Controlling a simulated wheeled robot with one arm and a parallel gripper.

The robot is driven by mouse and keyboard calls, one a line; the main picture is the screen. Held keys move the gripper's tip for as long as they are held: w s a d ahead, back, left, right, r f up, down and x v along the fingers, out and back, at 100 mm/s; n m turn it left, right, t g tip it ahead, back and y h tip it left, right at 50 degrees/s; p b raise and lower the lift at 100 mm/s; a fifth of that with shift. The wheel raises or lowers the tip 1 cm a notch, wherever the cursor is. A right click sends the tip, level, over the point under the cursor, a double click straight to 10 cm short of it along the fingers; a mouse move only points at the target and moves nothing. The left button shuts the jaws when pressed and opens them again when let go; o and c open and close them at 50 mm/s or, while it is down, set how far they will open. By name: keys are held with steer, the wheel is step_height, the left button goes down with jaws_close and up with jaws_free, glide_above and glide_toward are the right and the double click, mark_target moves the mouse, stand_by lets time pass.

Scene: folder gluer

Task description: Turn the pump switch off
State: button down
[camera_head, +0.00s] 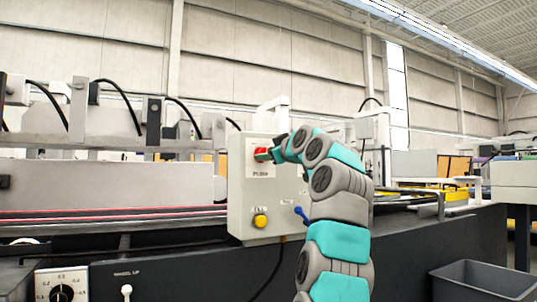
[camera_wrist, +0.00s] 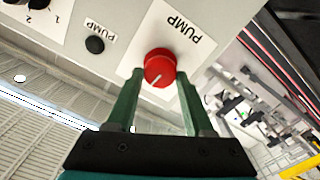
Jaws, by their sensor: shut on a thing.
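The pump switch is a red round knob (camera_wrist: 160,66) with a white pointer line, on a white plate labelled PUMP. The line runs slantwise across the knob in the wrist view. In the head view the red knob (camera_head: 261,150) shows on the upper front of the light grey control box (camera_head: 240,205). My gripper (camera_wrist: 160,76) has one green finger on each side of the knob and is shut on it. In the head view my gripper (camera_head: 271,154) reaches the knob from the right and partly hides it.
A small black button (camera_wrist: 95,45) labelled PUMP sits beside the switch plate, and black dials (camera_wrist: 38,4) lie beyond it. A yellow button (camera_head: 260,221) and a blue lever (camera_head: 301,214) are lower on the box. A dark grey bin (camera_head: 480,280) stands at lower right.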

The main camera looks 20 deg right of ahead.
steer(key=shift+n, duration=0.7)
steer(key=shift+a+n+p, duration=0.1)
steer(key=shift+n+p, duration=1.45)
steer(key=shift+n, duration=1.95)
steer(key=shift+f, duration=0.1)
steer(key=shift+c, duration=1.5)
jaws_free()
